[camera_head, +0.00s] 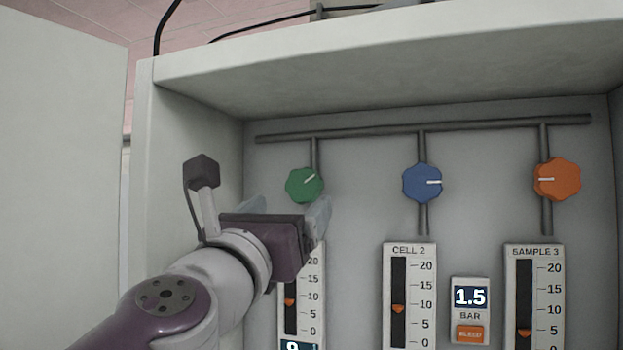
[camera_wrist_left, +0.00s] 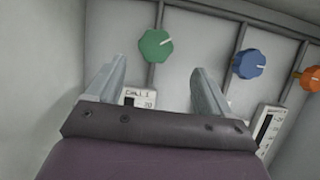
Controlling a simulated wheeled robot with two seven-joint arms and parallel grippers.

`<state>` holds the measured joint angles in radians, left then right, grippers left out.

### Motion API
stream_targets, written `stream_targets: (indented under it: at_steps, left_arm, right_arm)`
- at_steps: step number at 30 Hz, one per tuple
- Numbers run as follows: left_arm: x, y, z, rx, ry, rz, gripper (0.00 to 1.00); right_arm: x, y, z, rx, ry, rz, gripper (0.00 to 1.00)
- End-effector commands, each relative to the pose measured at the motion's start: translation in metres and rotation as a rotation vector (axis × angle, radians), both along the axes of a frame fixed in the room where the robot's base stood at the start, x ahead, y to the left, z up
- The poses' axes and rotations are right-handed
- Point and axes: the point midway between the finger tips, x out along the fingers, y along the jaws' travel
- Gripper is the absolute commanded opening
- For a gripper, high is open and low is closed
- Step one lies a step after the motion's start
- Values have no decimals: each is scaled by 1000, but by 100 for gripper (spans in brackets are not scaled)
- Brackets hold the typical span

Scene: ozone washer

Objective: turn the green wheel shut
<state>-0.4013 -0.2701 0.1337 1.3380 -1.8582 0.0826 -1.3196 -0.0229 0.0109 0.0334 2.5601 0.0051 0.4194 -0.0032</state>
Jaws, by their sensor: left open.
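The green wheel (camera_head: 304,185) is a lobed knob on a vertical pipe at the left of the back panel. Its white mark points up and to the right in the head view. My left gripper (camera_head: 287,208) is open and empty, just below and in front of the wheel. In the left wrist view the green wheel (camera_wrist_left: 155,45) lies ahead of the two spread fingertips (camera_wrist_left: 160,78), between their lines and apart from them. The gripper covers the upper part of the gauge under the wheel. My right gripper does not show.
A blue wheel (camera_head: 422,183) and an orange wheel (camera_head: 557,179) sit to the right on the same pipework. Gauges (camera_head: 409,295) and a display with a bleed button (camera_head: 470,310) are below. The cabinet's left wall (camera_head: 195,150) and top (camera_head: 380,70) enclose the panel closely.

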Motion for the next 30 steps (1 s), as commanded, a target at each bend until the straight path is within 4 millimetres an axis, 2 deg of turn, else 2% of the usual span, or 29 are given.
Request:
stream_targets:
  at_steps: [1, 3, 9, 15, 22, 23, 27, 30]
  left_arm:
    - [14, -4, 10, 0, 3, 1, 81]
    - [30, -10, 17, 0, 2, 1, 81]
    - [63, -21, 31, -1, 2, -1, 81]
    - [75, -24, 34, -4, 0, -1, 81]
    - [75, -25, 33, -4, 0, -1, 81]
    - [75, -25, 33, -4, 0, -1, 75]
    - [75, -24, 33, -5, 0, 0, 29]
    - [75, -25, 33, -4, 0, -1, 26]
  right_arm:
    - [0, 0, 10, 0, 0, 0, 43]
    - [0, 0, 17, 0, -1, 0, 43]
    - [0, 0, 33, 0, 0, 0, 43]
    - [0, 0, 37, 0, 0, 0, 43]
    - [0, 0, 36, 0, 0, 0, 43]
    - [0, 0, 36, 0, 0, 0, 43]
    - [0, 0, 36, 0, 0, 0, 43]
    - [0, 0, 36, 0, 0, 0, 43]
